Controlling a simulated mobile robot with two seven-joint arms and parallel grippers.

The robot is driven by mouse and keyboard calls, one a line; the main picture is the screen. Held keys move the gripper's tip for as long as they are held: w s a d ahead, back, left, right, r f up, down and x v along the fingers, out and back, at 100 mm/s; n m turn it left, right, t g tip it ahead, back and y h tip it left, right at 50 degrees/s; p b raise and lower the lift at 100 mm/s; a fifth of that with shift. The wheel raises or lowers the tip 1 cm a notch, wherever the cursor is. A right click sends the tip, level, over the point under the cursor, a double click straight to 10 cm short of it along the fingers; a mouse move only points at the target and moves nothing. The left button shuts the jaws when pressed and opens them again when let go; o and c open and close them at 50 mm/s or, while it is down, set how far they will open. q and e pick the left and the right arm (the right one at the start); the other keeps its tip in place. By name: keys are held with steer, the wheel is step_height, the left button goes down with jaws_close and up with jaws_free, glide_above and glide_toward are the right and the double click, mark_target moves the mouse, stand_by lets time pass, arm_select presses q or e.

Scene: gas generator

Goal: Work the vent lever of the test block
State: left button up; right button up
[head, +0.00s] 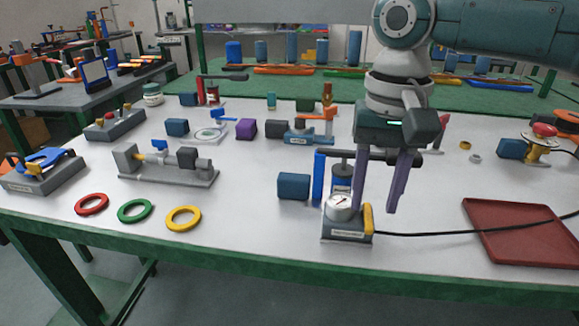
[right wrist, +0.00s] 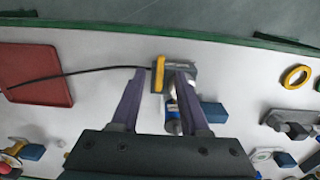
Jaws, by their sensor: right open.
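The test block (head: 345,238) is a small grey base with a label, a round dial gauge (head: 341,206) and a blue cylinder behind it. It stands near the table's front edge. I take the upright yellow bar on its right side for the vent lever (head: 368,218). My right gripper (head: 375,209) points down over the block, open and empty. In the right wrist view its fingertips (right wrist: 161,72) lie either side of the yellow lever (right wrist: 158,74); one finger overlaps the block (right wrist: 188,66). I cannot tell whether a finger touches it. My left gripper is not in view.
A black cable (head: 440,233) runs right from the block across a red tray (head: 505,225). A blue cube (head: 293,186) and a blue upright post (head: 319,176) stand close left. Red, green and yellow rings (head: 183,218) lie further left. Table between block and tray is clear except the cable.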

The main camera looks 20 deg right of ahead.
mark_target(370, 221)
steer(key=shift+f+b, duration=0.3)
steer(key=shift+f, duration=1.35)
steer(key=shift+c, duration=0.3)
jaws_close()
